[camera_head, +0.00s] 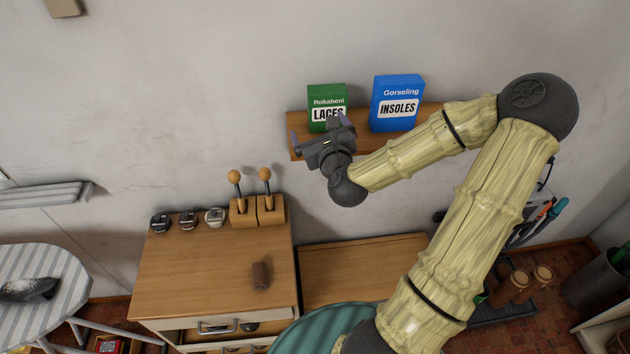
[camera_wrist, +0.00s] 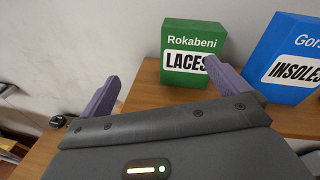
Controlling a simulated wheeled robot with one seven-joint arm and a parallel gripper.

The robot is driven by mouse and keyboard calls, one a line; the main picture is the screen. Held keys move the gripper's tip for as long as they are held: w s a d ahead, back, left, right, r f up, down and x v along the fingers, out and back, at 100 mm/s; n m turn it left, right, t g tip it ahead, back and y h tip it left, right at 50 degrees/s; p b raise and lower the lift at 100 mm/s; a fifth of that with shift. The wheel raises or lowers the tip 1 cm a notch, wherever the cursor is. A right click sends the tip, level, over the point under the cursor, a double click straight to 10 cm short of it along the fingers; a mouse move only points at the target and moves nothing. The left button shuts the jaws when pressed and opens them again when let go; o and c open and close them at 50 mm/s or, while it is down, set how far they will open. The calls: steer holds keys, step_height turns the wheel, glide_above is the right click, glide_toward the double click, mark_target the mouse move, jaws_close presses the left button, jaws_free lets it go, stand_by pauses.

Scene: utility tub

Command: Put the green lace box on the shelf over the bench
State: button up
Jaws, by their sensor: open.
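The green lace box (camera_head: 325,97) stands upright on the wooden shelf (camera_head: 298,139) over the bench (camera_head: 160,270), left of a blue insoles box (camera_head: 398,103). In the wrist view the green box (camera_wrist: 190,72) stands apart from the blue box (camera_wrist: 285,72), with a narrow gap between them. My gripper (camera_head: 318,128) is in front of the shelf's left part and hides the lower part of the green box in the head view. In the wrist view my gripper (camera_wrist: 161,92) is open, its purple fingers apart with nothing between them.
A striped ironing board (camera_head: 40,280) stands at the left. The shelf's left end is bare.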

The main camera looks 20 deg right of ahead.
steer(key=a+f+n+y, duration=0.1)
steer(key=a+n, duration=0.1)
steer(key=a+f+n+g+y, duration=0.1)
steer(key=a+f+n, duration=0.1)
steer(key=n, duration=0.1)
steer(key=a+f+n+g+y, duration=0.1)
steer(key=a+f+n, duration=0.1)
steer(key=shift+s+a+f+n, duration=0.1)
steer(key=shift+a+f+n, duration=0.05)
steer(key=shift+a+n, duration=0.25)
steer(key=s+a+f+n+g, duration=0.3)
steer(key=s+n+g, duration=0.15)
steer(key=n, duration=0.45)
steer(key=s+a+f+n+g, duration=0.25)
steer(key=s+n+g, duration=0.2)
steer(key=n, duration=0.35)
steer(key=s+r+n+g, duration=0.2)
steer(key=s+r+n, duration=0.2)
steer(key=s+n, duration=0.5)
steer(key=shift+s+d+n+g, duration=0.25)
steer(key=shift+d+n+g, duration=0.15)
steer(key=shift+n, duration=0.1)
steer(key=s+b+x, duration=0.1)
steer(key=b+x, duration=0.5)
steer(key=shift+s+f, duration=0.15)
steer(key=shift+f, duration=0.05)
steer(key=shift+d, duration=0.1)
